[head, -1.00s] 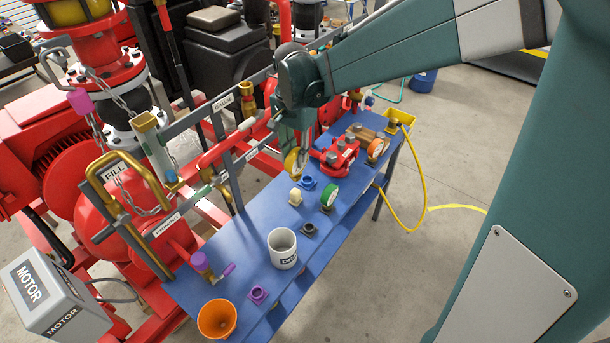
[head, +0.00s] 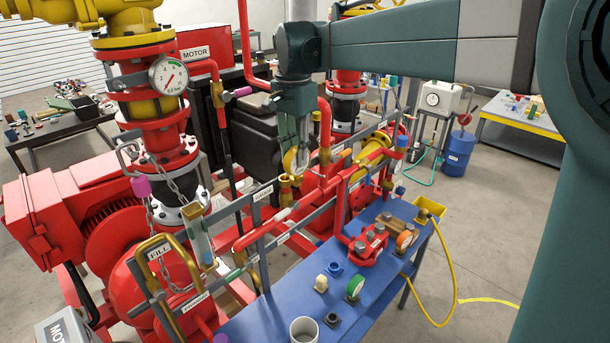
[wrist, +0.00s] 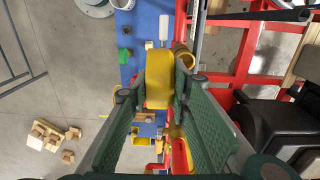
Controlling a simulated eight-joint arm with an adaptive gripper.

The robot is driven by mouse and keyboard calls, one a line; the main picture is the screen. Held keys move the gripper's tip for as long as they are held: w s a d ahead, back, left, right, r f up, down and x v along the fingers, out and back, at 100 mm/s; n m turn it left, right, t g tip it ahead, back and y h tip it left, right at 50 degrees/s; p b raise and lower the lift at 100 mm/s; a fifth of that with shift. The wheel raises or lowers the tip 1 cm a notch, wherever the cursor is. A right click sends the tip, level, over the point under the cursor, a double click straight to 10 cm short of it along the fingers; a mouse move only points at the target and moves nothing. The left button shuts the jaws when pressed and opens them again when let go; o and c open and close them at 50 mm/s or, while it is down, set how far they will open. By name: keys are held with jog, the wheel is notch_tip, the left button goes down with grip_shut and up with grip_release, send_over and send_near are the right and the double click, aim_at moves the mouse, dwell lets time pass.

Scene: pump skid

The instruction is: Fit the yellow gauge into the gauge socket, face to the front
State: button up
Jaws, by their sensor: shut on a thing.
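The yellow gauge (head: 290,161) is held upright between the fingers of my gripper (head: 301,147), above the red pipework. In the wrist view the gauge (wrist: 159,78) fills the space between the fingertips (wrist: 159,98), showing its yellow rim. A brass cup (head: 286,188), likely the gauge socket, stands on the grey rail by the GAUGE label (head: 263,193). In the head view the gauge is just above this cup; whether they touch is unclear. In the wrist view the brass cup (wrist: 184,56) shows beside the gauge, partly hidden.
Red pipes (head: 325,130) and brass valves stand close to the right of my gripper.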

jog(key=w+a+r+p, duration=0.1)
jog(key=w+a+r, duration=0.1)
jog(key=r, duration=0.6)
jog(key=shift+w+a+r+p, duration=0.2)
jog(key=shift+w+a+p, duration=0.15)
jog(key=shift+a, duration=0.3)
jog(key=shift+f, duration=0.15)
jog(key=shift+f+b, duration=1.4)
jog(key=shift+f, duration=1.4)
jog(key=shift+f+b, duration=0.75)
jog(key=shift+f, duration=1)
jog(key=o, duration=1)
jog(key=shift+o, duration=0.2)
jog(key=shift+r, duration=0.1)
notch_tip(320, 180, up, 12)
